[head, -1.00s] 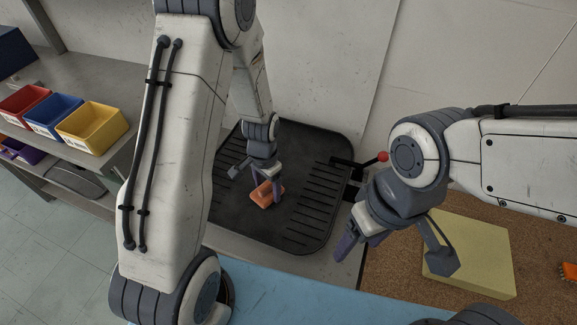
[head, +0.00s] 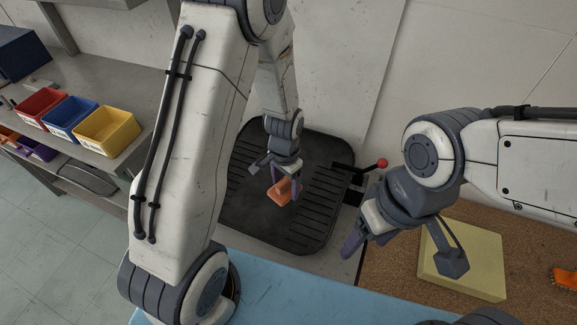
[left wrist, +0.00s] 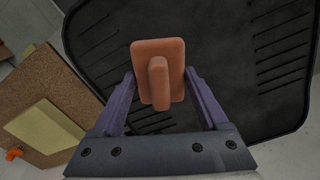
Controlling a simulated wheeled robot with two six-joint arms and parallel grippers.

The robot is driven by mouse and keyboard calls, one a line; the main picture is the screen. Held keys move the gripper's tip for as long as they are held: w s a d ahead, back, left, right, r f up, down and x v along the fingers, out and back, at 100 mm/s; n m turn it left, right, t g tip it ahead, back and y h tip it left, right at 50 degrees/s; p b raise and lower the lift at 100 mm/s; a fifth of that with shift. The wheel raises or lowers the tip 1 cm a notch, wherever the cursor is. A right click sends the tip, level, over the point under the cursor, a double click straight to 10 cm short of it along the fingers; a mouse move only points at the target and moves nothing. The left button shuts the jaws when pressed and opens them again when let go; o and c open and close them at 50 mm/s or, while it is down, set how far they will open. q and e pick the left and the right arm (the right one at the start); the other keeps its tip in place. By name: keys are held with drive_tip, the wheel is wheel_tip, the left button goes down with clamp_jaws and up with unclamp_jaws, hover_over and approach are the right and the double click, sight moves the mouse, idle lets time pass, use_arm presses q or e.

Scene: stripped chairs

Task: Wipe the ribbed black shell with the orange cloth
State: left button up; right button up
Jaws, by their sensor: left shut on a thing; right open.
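The ribbed black shell (head: 318,215) lies at the middle of the head view, with rows of slots on its sides. It also fills much of the left wrist view (left wrist: 225,45). The orange cloth (head: 278,193) is a folded pad with a raised grip, seen over the shell's middle; it is also in the left wrist view (left wrist: 146,55). I cannot tell whether the cloth touches the shell. My right gripper (head: 402,252) is open and empty, right of the shell, near a yellow block.
The yellow block (head: 462,265) lies on a brown board (head: 400,285) at right, with an orange brush (head: 566,278) at the edge. A lever with a red knob (head: 382,163) stands at the shell's right side. Red, blue and yellow bins (head: 107,130) stand on the left shelf.

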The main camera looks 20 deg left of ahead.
use_arm(q)
drive_tip(key=shift+r+p, duration=0.85)
drive_tip(key=shift+r, duration=0.5)
